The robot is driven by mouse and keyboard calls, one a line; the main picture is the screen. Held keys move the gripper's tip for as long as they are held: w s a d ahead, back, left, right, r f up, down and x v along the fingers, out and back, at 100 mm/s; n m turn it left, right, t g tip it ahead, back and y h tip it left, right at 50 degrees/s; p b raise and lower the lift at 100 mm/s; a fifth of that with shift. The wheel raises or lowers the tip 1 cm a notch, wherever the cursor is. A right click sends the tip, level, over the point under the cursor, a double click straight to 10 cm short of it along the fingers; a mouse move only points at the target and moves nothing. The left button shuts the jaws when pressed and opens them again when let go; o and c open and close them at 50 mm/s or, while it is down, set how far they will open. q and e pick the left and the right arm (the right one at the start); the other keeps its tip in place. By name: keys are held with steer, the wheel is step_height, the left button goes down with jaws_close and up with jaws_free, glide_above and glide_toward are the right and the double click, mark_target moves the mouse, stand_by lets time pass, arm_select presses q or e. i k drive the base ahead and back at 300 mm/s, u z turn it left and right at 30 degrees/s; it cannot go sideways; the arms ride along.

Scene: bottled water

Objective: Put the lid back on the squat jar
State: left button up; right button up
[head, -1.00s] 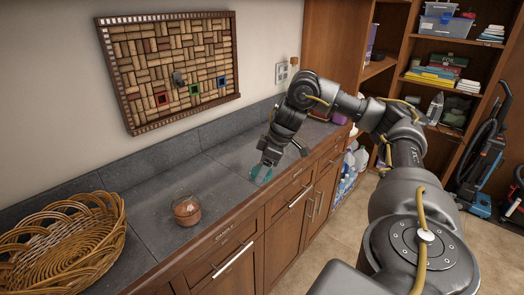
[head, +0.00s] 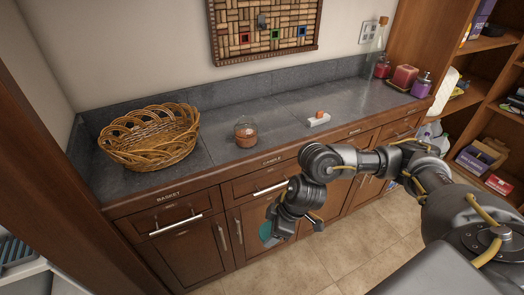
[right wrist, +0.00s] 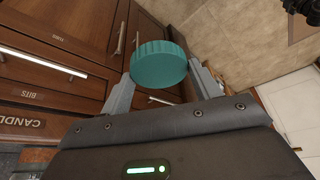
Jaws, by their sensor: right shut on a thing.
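A squat glass jar (head: 246,134) with reddish-brown contents stands upright on the grey counter, right of the basket. Its top looks uncovered. A round teal lid (head: 265,231) with a ribbed rim is held by my right gripper (head: 268,228), in front of the cabinet doors and below the counter edge. In the right wrist view the lid (right wrist: 160,64) sits between the two fingers of my right gripper (right wrist: 161,72), which is shut on it. The lid is apart from the jar, lower and nearer to me. My left gripper is not in view.
A wicker basket (head: 150,138) stands left of the jar. A small white holder with an orange piece (head: 318,120) lies to its right. A red candle (head: 404,76) and bottles stand at the far right. The counter edge and cabinet handles (head: 270,187) lie near my right arm.

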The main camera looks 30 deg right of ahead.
mark_target(246, 131)
steer(key=u, duration=3.25)
steer(key=k, duration=2.55)
steer(key=z, duration=2.1)
